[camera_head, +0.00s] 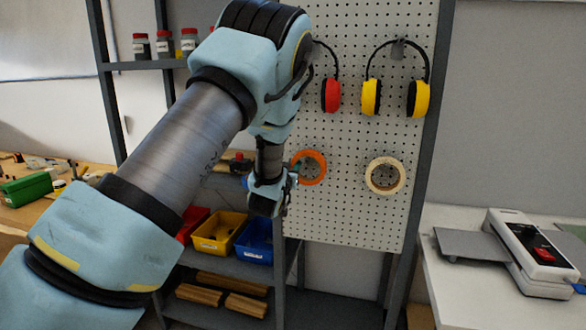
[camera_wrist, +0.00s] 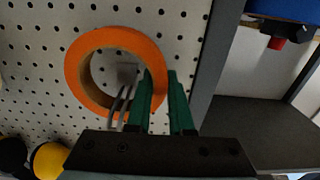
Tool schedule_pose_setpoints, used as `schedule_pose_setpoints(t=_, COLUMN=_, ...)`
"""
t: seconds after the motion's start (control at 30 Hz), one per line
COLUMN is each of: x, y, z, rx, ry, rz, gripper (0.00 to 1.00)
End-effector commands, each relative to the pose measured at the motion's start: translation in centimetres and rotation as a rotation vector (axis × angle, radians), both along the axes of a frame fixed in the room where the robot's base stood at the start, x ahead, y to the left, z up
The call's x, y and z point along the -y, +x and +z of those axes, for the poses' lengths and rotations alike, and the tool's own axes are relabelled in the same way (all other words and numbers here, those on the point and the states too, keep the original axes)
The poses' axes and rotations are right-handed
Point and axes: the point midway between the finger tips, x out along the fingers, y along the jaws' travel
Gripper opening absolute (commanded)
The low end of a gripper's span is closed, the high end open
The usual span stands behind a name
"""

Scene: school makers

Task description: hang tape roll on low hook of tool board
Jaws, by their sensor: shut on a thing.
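The orange tape roll (camera_head: 323,168) is at the pegboard tool board (camera_head: 345,215), left of a beige tape roll (camera_head: 401,177) that hangs on the board. In the wrist view my gripper (camera_wrist: 167,92) has its green fingers shut on the right rim of the orange roll (camera_wrist: 73,72). The roll faces the board. A two-pronged metal hook (camera_wrist: 122,104) shows through its opening, and its prongs cross in front of the lower rim. The roll appears to be around the hook; whether it rests on it I cannot tell. In the head view my gripper (camera_head: 291,181) partly hides the roll's left side.
Red (camera_head: 331,95) and yellow ear defenders (camera_head: 418,98) hang above. A shelf with yellow (camera_head: 218,234) and blue bins (camera_head: 254,240) stands left of the board. The board's dark post (camera_wrist: 222,62) is close beside my fingers. A white bench with a device (camera_head: 530,260) is at right.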

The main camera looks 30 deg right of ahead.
Motion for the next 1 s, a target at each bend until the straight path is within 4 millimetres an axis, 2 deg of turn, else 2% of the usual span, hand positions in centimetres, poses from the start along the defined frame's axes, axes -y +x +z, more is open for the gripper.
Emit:
schedule_pose_setpoints(t=0.47, x=0.01, y=0.00, z=0.05, rx=0.000, ry=-0.001, rz=0.000, gripper=0.00)
schedule_pose_setpoints(t=0.5, x=0.01, y=-0.01, z=0.05, rx=0.000, ry=-0.001, rz=0.000, gripper=0.23)
schedule_pose_setpoints(t=0.7, x=0.01, y=-0.01, z=0.04, rx=-0.001, ry=-0.001, rz=0.000, gripper=0.46)
schedule_pose_setpoints(t=0.8, x=0.01, y=-0.01, z=0.03, rx=-0.001, ry=-0.001, rz=0.000, gripper=0.55)
schedule_pose_setpoints(t=1.0, x=-0.01, y=-0.02, z=-0.02, rx=-0.001, ry=0.001, rz=0.000, gripper=0.55)
